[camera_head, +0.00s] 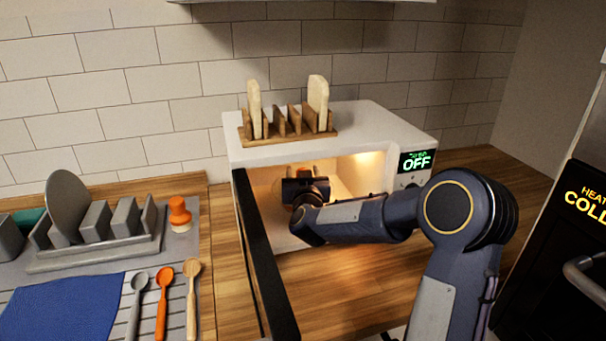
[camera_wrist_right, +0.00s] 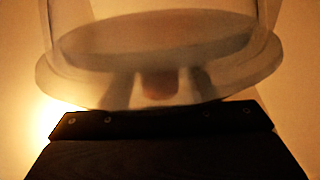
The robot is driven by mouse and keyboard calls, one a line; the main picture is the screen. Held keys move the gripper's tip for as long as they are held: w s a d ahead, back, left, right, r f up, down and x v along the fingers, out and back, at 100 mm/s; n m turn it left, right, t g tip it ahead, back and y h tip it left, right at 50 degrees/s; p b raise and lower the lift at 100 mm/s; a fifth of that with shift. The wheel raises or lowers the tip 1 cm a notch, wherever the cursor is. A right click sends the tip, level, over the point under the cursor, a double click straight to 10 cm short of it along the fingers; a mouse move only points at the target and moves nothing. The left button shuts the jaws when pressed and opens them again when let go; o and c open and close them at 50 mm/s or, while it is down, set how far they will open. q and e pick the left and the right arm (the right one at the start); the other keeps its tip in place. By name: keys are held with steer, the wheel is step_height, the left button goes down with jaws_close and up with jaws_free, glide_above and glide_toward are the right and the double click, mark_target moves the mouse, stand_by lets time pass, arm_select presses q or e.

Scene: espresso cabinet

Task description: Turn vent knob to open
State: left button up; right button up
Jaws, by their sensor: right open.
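My right gripper (camera_head: 304,182) is inside the lit open microwave (camera_head: 300,157), seen from behind in the head view. In the right wrist view, its dark body fills the bottom and a translucent domed cover (camera_wrist_right: 225,45) with a wide rim is in front of it. Two blurred finger shapes show through the cover, apart, with a small reddish piece between them. I cannot tell for sure whether that piece is the vent knob, or whether the fingers touch it. My left gripper is not in view.
The black microwave door (camera_head: 262,255) stands open left of my right arm. A toast rack (camera_head: 290,130) with bread is on top. A dish rack (camera_head: 100,250), a blue cloth (camera_head: 65,305) and several utensils lie at left. Bare wooden counter is below the microwave.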

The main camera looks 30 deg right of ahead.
steer(key=shift+b+v, duration=0.65)
steer(key=shift+v, duration=3.25)
